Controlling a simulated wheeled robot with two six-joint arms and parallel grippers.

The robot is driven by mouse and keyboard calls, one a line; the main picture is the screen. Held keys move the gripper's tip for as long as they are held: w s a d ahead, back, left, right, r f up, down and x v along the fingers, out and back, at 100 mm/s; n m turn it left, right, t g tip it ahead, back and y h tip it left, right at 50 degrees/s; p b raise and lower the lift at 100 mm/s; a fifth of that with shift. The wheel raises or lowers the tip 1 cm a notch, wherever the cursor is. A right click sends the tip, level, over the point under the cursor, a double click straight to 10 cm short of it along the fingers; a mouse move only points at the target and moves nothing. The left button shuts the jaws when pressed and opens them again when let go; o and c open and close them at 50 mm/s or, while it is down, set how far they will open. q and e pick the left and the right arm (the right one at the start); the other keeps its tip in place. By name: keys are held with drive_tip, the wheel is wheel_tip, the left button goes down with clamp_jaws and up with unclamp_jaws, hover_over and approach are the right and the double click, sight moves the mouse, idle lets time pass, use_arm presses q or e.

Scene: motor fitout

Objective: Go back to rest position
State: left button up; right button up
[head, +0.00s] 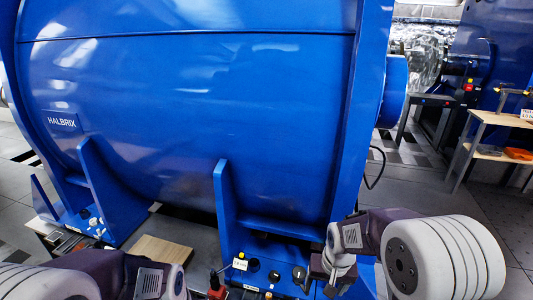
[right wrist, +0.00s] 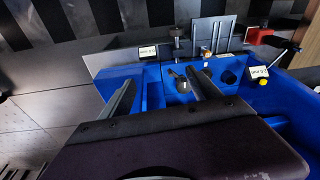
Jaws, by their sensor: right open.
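In the right wrist view, my right gripper (right wrist: 163,84) is open, with its two grey fingers apart over the blue base of the motor housing. I see nothing held between the fingers. In the head view, my right arm comes in at the lower right, beside the housing's foot, and its fingers cannot be made out. My left arm shows at the lower left of the head view. Its gripper fingers are outside the picture. The large blue motor housing (head: 200,100) marked HALBRIX fills most of the head view.
Blue base brackets with dark round fittings (head: 253,264) stand close to my right arm. A wooden board (head: 161,252) lies between the brackets. A workbench (head: 497,118) with an orange tray (head: 518,153) stands at the right. Grey floor (head: 420,190) is open between it and the housing.

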drive_tip(key=s+d+n, duration=0.1)
drive_tip(key=s+d, duration=0.1)
drive_tip(key=s, duration=1)
wheel_tip(320, 180, up, 28)
drive_tip(key=p, duration=2.8)
drive_tip(key=shift+w+a+r+n+g, duration=0.15)
drive_tip(key=shift+w+r+n+g, duration=0.15)
drive_tip(key=shift+n, duration=0.1)
